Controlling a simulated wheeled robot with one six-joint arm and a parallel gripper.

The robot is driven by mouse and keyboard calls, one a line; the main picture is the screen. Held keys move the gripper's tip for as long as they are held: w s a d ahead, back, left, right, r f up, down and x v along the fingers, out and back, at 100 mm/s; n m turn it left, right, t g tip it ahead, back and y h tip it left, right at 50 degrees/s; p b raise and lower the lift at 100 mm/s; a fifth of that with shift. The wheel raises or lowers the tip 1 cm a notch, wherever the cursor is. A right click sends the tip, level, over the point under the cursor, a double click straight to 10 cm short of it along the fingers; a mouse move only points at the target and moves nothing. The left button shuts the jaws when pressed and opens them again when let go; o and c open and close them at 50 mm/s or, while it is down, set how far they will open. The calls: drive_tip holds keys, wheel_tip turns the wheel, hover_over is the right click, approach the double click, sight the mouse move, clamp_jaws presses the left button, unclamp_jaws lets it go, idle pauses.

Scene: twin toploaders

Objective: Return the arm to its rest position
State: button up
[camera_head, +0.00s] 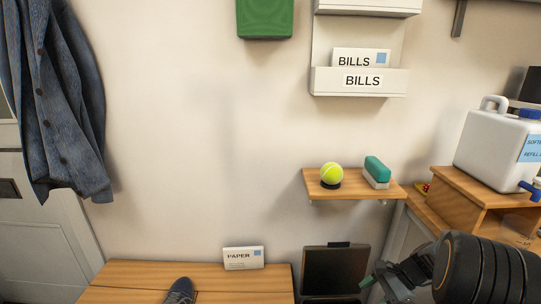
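My gripper (372,284) shows at the lower right, at the end of my thick black ribbed arm. It points left, in front of the lower right part of the scene, near a dark flat panel. Its fingers are small and partly cut off by the bottom edge, so I cannot tell whether they are open or shut. I see nothing clearly held in it.
A small wall shelf (350,190) holds a tennis ball (331,174) and a green-and-white block (377,172). A white jug (497,142) stands on a wooden box at right. A low bench (130,275) carries a PAPER card (243,258) and a dark shoe (180,291).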

drive_tip(key=s+a+r+n+t+h+p, duration=0.1)
drive_tip(key=s+a+r+n+h+p, duration=0.1)
drive_tip(key=r+p, duration=0.4)
drive_tip(key=s+a+r+n+t+h+p, duration=0.1)
drive_tip(key=s+a+r+n+h+p, duration=0.2)
drive_tip(key=r, duration=1.2)
drive_tip(key=s+a+r+n+t+h+p, duration=0.1)
drive_tip(key=s+a+r+n+h+p, duration=0.2)
drive_tip(key=s+a+r+n+p, duration=0.3)
wheel_tip(320, 180, up, 5)
drive_tip(key=a+n+p, duration=0.1)
drive_tip(key=n+p, duration=0.2)
drive_tip(key=shift+f, duration=0.2)
drive_tip(key=shift+s+r+n+h, duration=0.2)
drive_tip(key=shift+n+h, duration=0.1)
drive_tip(key=shift+n, duration=0.1)
drive_tip(key=shift+c, duration=0.2)
